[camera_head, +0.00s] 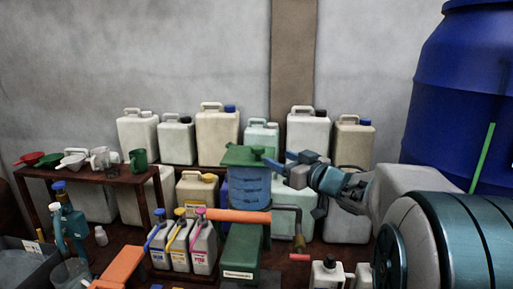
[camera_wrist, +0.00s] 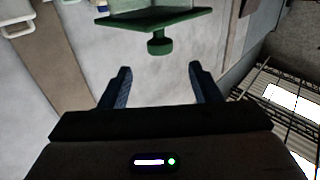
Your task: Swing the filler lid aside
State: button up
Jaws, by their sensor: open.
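The green filler lid (camera_head: 240,157) sits flat on a blue ribbed vessel (camera_head: 247,187) in the middle of the head view. A round green knob (camera_head: 258,153) stands at its right side. In the wrist view the lid (camera_wrist: 150,18) is at the top, and its knob (camera_wrist: 159,45) points toward my gripper. My gripper (camera_wrist: 160,70) is open and empty, with the knob in line with the gap between its blue fingers, just beyond the tips. In the head view my gripper (camera_head: 283,158) is right of the knob.
Several pale canisters (camera_head: 217,133) stand along the back wall. An orange horizontal cylinder (camera_head: 234,216) and a green labelled block (camera_head: 241,258) are in front of the vessel. A brown table (camera_head: 85,174) with cups is at left. A large blue drum (camera_head: 455,100) stands at right.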

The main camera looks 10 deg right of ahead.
aim_at(262, 151)
jog(key=p+x, duration=0.1)
jog(key=x, duration=0.9)
